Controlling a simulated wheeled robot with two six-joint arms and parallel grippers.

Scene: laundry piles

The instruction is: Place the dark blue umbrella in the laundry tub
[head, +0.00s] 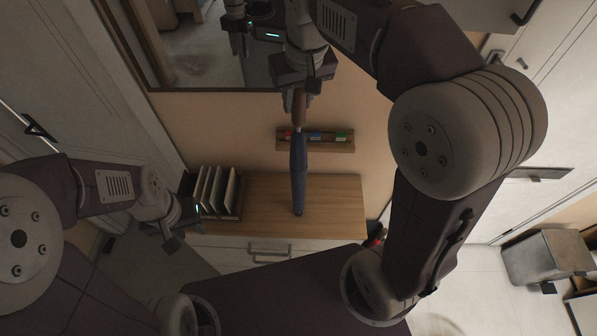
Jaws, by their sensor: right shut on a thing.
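The dark blue umbrella (298,165) is furled and hangs upright in the head view, with its brown handle at the top. My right gripper (299,95) is shut on that handle. The umbrella's lower tip overlaps the wooden cabinet top in the picture; I cannot tell whether it touches it. My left gripper (185,228) is low at the left, in front of the cabinet, and its finger gap is not clear. I cannot make out a laundry tub in this view.
A wooden-topped cabinet (335,200) stands against the wall, with a rack of upright folders (215,190) at its left end. A small wall shelf (338,147) is behind the umbrella. A mirror (195,60) hangs above. A grey bin (545,257) stands at the right.

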